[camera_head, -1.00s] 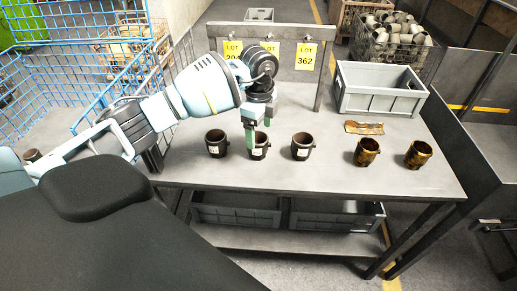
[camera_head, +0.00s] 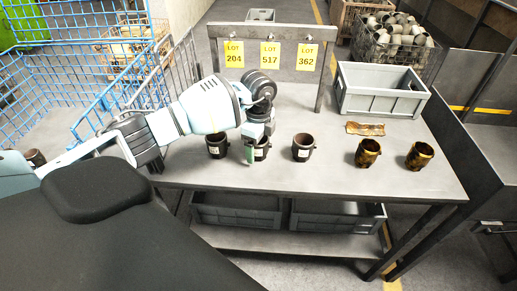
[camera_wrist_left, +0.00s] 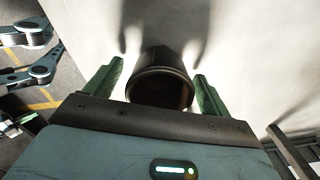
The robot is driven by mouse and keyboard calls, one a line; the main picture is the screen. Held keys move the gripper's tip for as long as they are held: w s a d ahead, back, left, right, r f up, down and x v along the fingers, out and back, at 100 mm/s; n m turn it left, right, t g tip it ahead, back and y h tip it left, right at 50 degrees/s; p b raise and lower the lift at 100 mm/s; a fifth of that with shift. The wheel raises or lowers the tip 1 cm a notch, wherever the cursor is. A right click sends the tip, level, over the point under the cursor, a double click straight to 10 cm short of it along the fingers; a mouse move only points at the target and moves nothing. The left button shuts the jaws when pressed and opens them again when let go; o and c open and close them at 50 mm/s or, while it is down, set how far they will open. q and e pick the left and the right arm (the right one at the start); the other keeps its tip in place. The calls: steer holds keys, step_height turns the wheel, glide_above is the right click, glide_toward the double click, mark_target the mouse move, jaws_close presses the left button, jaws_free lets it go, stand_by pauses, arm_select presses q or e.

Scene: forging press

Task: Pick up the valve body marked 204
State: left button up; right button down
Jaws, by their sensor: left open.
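Three dark valve bodies with small white labels stand upright in a row on the table: a left one (camera_head: 216,145), a middle one (camera_head: 262,152) and a right one (camera_head: 303,148). Their label numbers are too small to read. A yellow sign reading LOT 204 (camera_head: 234,54) hangs at the left of the rack. My left gripper (camera_head: 256,147) is open at the middle valve body and partly hides it. In the left wrist view a dark valve body (camera_wrist_left: 160,75) lies between the two green fingers, with gaps at both sides. My right gripper is out of view.
Signs LOT 517 (camera_head: 270,55) and LOT 362 (camera_head: 307,57) hang on the rack. Two brownish-gold valve bodies (camera_head: 367,153) (camera_head: 419,155) stand at the right. A brown scrap (camera_head: 365,128) and a grey crate (camera_head: 381,103) lie behind them. A blue wire cage (camera_head: 75,75) is at the left.

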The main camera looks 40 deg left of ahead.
arm_select(q)
steer(key=shift+f, duration=0.6)
steer(key=c, duration=1.3)
steer(key=shift+c, duration=0.2)
steer(key=shift+r, duration=0.15)
step_height(320, 180, up, 4)
steer(key=shift+f, duration=0.15)
steer(key=s+a, duration=0.1)
steer(key=s, duration=0.4)
steer(key=s+a, duration=0.1)
steer(key=s, duration=0.4)
steer(key=s+a+r, duration=0.1)
steer(key=s, duration=0.4)
steer(key=shift+s+p, duration=0.3)
steer(key=shift+s, duration=0.05)
